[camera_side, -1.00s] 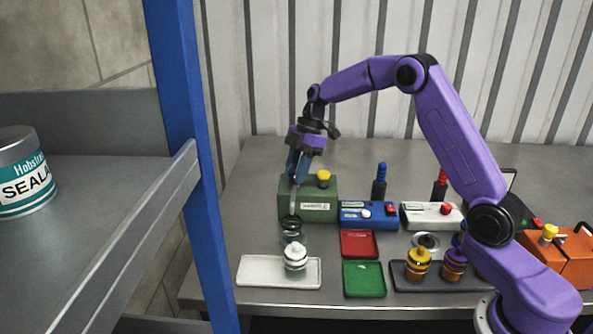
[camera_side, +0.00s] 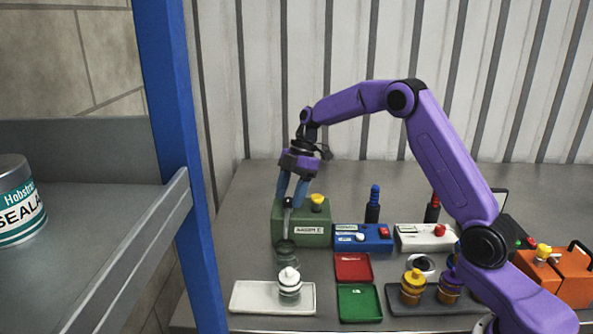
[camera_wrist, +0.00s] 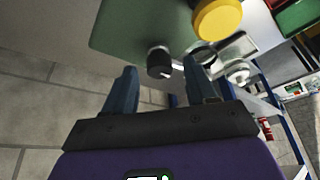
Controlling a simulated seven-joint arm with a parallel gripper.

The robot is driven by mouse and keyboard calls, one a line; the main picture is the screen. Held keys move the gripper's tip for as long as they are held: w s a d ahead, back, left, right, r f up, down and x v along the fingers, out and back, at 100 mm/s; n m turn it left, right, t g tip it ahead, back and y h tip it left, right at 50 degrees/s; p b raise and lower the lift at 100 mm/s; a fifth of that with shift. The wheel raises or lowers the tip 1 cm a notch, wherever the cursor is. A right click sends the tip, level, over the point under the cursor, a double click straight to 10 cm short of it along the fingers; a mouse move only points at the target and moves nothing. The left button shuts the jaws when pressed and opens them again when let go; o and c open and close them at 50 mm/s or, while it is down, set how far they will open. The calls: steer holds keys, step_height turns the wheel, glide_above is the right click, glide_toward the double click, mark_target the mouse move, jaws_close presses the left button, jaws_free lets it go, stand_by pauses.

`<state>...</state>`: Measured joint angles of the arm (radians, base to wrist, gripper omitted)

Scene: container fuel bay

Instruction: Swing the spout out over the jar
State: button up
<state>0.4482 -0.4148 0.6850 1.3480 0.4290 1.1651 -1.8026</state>
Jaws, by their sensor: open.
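The green fuel unit (camera_side: 287,236) has a yellow cap (camera_side: 317,202) on top. A thin metal spout (camera_side: 286,222) stands at its left front, with a dark knob at its upper end. The spout's lower end lines up with the dark rim of a clear glass jar (camera_side: 286,257) in the side view. My gripper (camera_side: 291,203) is open with its fingers on either side of the knob. In the wrist view my gripper (camera_wrist: 163,80) also shows parted fingers, with the black knob (camera_wrist: 159,60) between them, apart from both. The jar is partly hidden behind a white stacked piece.
The white stacked piece (camera_side: 289,287) stands on a white tray (camera_side: 250,297) in front of the jar. Blue (camera_side: 352,243) and white (camera_side: 413,243) units stand to the right. Red (camera_side: 352,267) and green (camera_side: 359,303) trays lie before them. A blue post (camera_side: 178,150) rises at left.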

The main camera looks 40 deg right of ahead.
steer(key=v, duration=1.7)
steer(key=shift+f, duration=0.1)
steer(key=s+a+f+m+g+h, duration=0.1)
steer(key=s+a+f+m+h, duration=0.15)
steer(key=s+a, duration=1.35)
steer(key=s+d+f+m, duration=0.1)
steer(key=s+f, duration=0.2)
steer(key=s, duration=0.5)
steer(key=s+d+f+m+h, duration=0.1)
steer(key=s+f, duration=0.3)
steer(key=s, duration=0.4)
steer(key=s+d+f+m+t, duration=0.1)
steer(key=s+f, duration=0.3)
steer(key=s, duration=0.5)
steer(key=shift+d, duration=0.75)
steer(key=shift+s+h, duration=0.1)
steer(key=shift+h, duration=0.15)
